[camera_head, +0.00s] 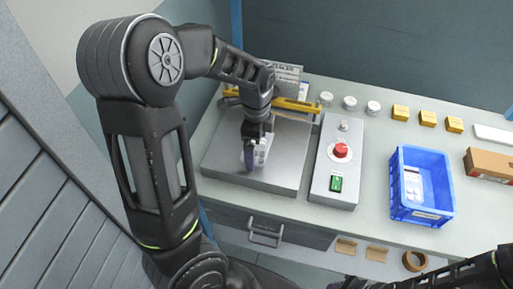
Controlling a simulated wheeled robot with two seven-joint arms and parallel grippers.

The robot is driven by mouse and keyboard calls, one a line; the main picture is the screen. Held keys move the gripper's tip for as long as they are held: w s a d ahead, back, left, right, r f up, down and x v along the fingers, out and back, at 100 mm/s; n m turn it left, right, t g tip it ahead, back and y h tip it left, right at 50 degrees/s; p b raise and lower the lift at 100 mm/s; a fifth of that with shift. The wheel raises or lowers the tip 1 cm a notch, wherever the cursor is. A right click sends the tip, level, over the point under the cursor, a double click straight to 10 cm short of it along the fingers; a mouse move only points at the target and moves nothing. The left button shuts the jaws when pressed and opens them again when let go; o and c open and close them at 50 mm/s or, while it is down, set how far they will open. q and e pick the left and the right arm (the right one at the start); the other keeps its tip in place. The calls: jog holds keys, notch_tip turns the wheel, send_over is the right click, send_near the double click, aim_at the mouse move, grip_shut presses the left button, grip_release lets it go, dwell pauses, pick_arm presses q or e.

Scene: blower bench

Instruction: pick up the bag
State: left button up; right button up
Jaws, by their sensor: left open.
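A small whitish bag (264,149) with grey marks is at the grey metal plate of the sealer (223,163), on the left part of the bench. My left gripper (253,158) reaches down over the plate, right at the bag.
A control box (335,180) with a red knob and a green switch stands right of the plate. A blue crate (425,214) holds a whitish item. A yellow bar (295,104) crosses behind the plate. Pucks, several yellow blocks (427,119) and a brown box (488,165) line the back and right.

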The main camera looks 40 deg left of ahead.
aim_at(256, 147)
pick_arm(q)
jog(key=shift+c, duration=0.6)
jog(key=c, duration=1.1)
jog(key=shift+r, duration=0.15)
jog(key=shift+c, duration=0.2)
notch_tip(256, 147, up, 10)
jog(key=shift+b, duration=0.45)
